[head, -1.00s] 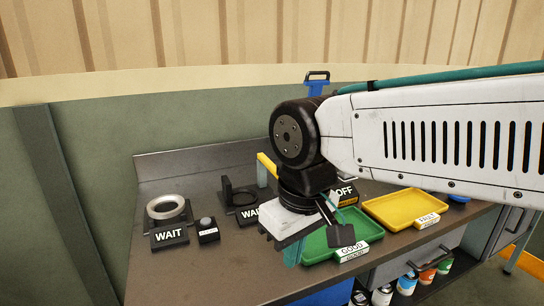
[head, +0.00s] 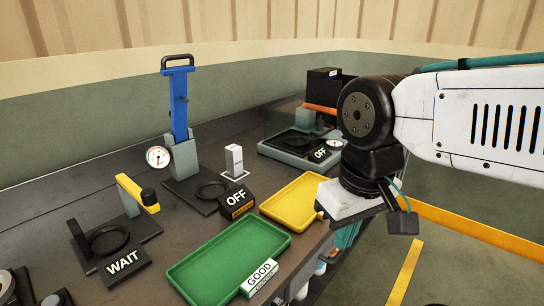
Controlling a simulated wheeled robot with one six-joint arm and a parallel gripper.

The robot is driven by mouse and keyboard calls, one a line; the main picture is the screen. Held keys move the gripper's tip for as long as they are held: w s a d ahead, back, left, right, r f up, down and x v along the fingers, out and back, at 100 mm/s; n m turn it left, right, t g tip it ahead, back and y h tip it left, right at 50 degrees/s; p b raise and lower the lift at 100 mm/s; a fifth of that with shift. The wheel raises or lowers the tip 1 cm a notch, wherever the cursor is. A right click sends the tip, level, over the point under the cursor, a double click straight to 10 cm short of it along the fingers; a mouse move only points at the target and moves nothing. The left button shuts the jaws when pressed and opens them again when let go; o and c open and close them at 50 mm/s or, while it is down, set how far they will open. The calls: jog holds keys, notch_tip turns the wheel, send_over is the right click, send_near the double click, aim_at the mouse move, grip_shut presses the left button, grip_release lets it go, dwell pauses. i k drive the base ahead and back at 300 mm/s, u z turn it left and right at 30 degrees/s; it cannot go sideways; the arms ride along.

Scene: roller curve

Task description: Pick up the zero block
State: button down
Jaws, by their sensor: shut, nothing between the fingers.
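A small pale grey block (head: 234,160) stands upright on a white-outlined square on the bench, between the blue gauge stand and the far fixture. It looks like the zero block, but any marking on it is too small to read. My gripper (head: 346,236) points down at the right, past the yellow tray and near the bench's front edge. It is well to the right of the block and apart from it. The gripper is shut and empty; its fingertips are partly hidden by its white body.
A blue stand (head: 180,105) with a gauge (head: 158,156) rises left of the block. An OFF sign (head: 237,202) stands in front of it. A green tray (head: 215,262) and a yellow tray (head: 290,203) line the front. A yellow-armed fixture (head: 137,195) stands left.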

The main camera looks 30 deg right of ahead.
aim_at(233, 153)
jog(key=k, duration=1.3)
jog(key=z, duration=0.6)
jog(key=i, duration=0.65)
jog(key=z, duration=0.55)
jog(key=i, duration=0.7)
jog(key=u, duration=0.8)
jog(key=i, duration=0.7)
jog(key=u, duration=0.8)
